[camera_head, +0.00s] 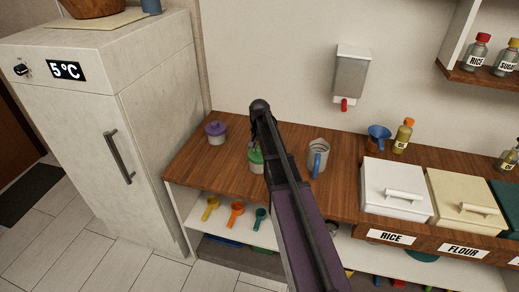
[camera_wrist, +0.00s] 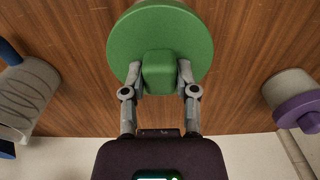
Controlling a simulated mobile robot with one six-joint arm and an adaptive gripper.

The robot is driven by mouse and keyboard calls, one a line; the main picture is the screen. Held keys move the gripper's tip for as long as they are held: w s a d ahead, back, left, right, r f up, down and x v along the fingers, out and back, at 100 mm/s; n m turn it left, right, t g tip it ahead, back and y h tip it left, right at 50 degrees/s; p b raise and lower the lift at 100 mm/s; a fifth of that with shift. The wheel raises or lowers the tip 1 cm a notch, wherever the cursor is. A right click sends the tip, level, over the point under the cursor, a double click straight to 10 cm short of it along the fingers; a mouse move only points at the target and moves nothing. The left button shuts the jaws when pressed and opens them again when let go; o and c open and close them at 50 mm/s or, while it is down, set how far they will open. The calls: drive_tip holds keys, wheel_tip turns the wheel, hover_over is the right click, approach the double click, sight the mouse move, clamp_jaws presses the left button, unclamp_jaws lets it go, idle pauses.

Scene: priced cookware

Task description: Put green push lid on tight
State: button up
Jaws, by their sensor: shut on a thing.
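The green push lid (camera_wrist: 126,40) is a round disc with a square knob, seen from above in the wrist view. My gripper (camera_wrist: 161,72) is shut on the knob, one finger on each side. In the head view the green lid (camera_head: 255,156) shows beside my arm, with a pale grey container (camera_head: 257,168) under it on the counter. My arm hides part of both. I cannot tell whether the lid is pressed fully down or only rests on the rim. In the wrist view the lid hides the container.
A jar with a purple lid (camera_head: 216,132) stands to the left on the wooden counter (camera_head: 190,165). A grey jug with a blue handle (camera_head: 318,158) stands to the right. A dispenser (camera_head: 350,75) hangs on the wall behind. White RICE bin (camera_head: 394,188) is farther right.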

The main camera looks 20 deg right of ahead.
drive_tip(key=shift+f, duration=0.2)
clamp_jaws()
drive_tip(key=o, duration=1.1)
unclamp_jaws()
drive_tip(key=shift+r+p, duration=0.3)
drive_tip(key=shift+r, duration=0.2)
drive_tip(key=shift+r+p, duration=3.1)
drive_tip(key=s+a+n, duration=0.2)
drive_tip(key=s+a, duration=0.2)
drive_tip(key=s, duration=0.4)
drive_tip(key=s+a+n, duration=0.2)
drive_tip(key=s+a, duration=0.3)
drive_tip(key=s, duration=0.3)
drive_tip(key=s+a+n, duration=0.3)
drive_tip(key=s+a, duration=0.1)
drive_tip(key=s, duration=0.4)
drive_tip(key=shift+s+a, duration=0.15)
drive_tip(key=shift+s, duration=0.05)
